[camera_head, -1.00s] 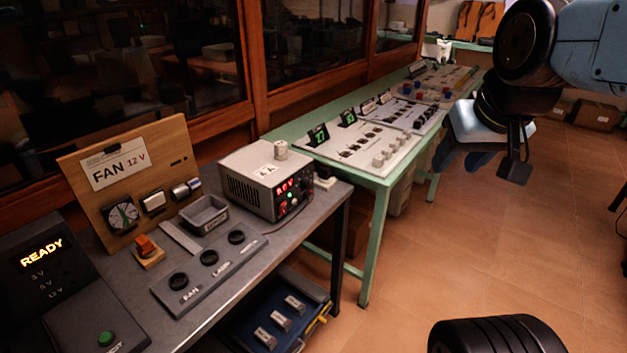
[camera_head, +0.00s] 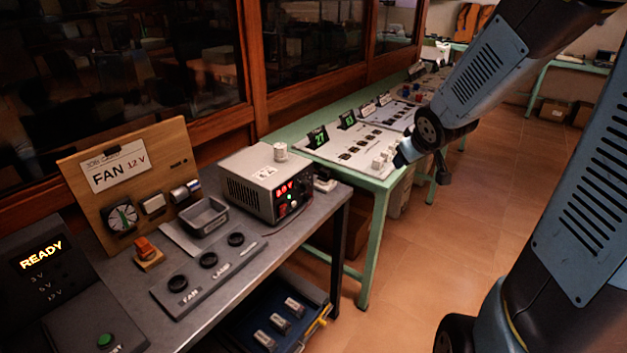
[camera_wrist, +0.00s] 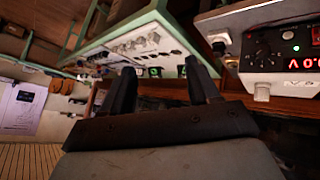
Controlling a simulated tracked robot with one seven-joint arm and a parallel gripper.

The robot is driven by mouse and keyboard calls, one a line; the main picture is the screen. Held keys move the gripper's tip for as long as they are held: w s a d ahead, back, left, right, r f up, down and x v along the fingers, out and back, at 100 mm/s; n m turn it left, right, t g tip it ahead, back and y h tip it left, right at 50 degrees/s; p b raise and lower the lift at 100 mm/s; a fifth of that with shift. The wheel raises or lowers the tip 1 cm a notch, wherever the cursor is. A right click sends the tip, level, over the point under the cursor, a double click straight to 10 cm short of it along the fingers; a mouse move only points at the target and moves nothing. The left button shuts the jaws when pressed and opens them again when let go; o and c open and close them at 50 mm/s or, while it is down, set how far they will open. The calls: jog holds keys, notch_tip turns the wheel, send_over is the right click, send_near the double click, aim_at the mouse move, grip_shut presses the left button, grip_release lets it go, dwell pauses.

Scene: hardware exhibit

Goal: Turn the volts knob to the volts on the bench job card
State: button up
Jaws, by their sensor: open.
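The bench job card (camera_head: 118,165) on the wooden board reads "FAN 12 V". The grey power supply (camera_head: 250,187) stands on the dark bench with a red lit display (camera_head: 283,188). In the wrist view the supply appears upside down at the right, its red display (camera_wrist: 304,63) seeming to show 0.0 V. A dark round dial (camera_wrist: 263,51) with pale marks is on its front; I cannot read its label or setting. My gripper (camera_wrist: 162,72) is open and empty, its two dark fingers apart from the supply. In the head view, the arm's end is right of the supply, over the green table's near end.
A box showing READY (camera_head: 40,257) is at far left. The floor in front is clear.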

jog(key=w+a+f+n+y, duration=0.2)
jog(key=w+f, duration=0.2)
jog(key=f, duration=0.2)
jog(key=n+t+y, duration=0.1)
jog(key=t+y, duration=0.1)
jog(key=y, duration=1.1)
send_near(310, 186)
jog(key=x, duration=0.8)
jog(key=shift+a+r, duration=0.1)
jog(key=shift+a, duration=0.2)
jog(key=shift+c, duration=0.3)
jog(key=c, duration=0.9)
jog(key=shift+d, duration=0.25)
jog(key=shift+c, duration=0.4)
jog(key=shift+a, duration=0.15)
